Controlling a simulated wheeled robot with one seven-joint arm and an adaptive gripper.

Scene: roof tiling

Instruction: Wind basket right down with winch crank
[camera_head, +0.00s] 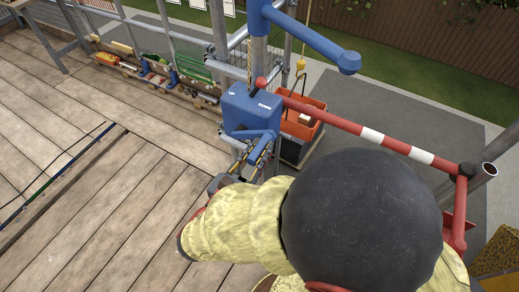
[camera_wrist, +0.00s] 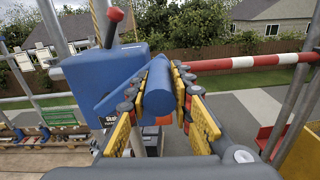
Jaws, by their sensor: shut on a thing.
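The winch (camera_head: 250,108) is a blue box on the scaffold post, with a red-knobbed lever (camera_head: 261,83) on top. It also fills the left of the wrist view (camera_wrist: 105,78). Its crank has a blue round handle (camera_wrist: 158,72) pointing toward the camera. My gripper (camera_wrist: 158,92) has its yellow-padded fingers on both sides of this handle and is shut on it. In the head view my gripper (camera_head: 262,156) is just below the winch, partly hidden by my arm. The orange basket (camera_head: 316,107) hangs beyond the winch under a yellow hook (camera_head: 301,65), with a pale object inside.
A red-and-white barrier bar (camera_head: 370,134) runs right from near the winch. A blue davit arm (camera_head: 310,38) reaches overhead. A rack of tools and materials (camera_head: 150,72) stands along the deck's far edge. The plank deck (camera_head: 100,165) at left is mostly clear.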

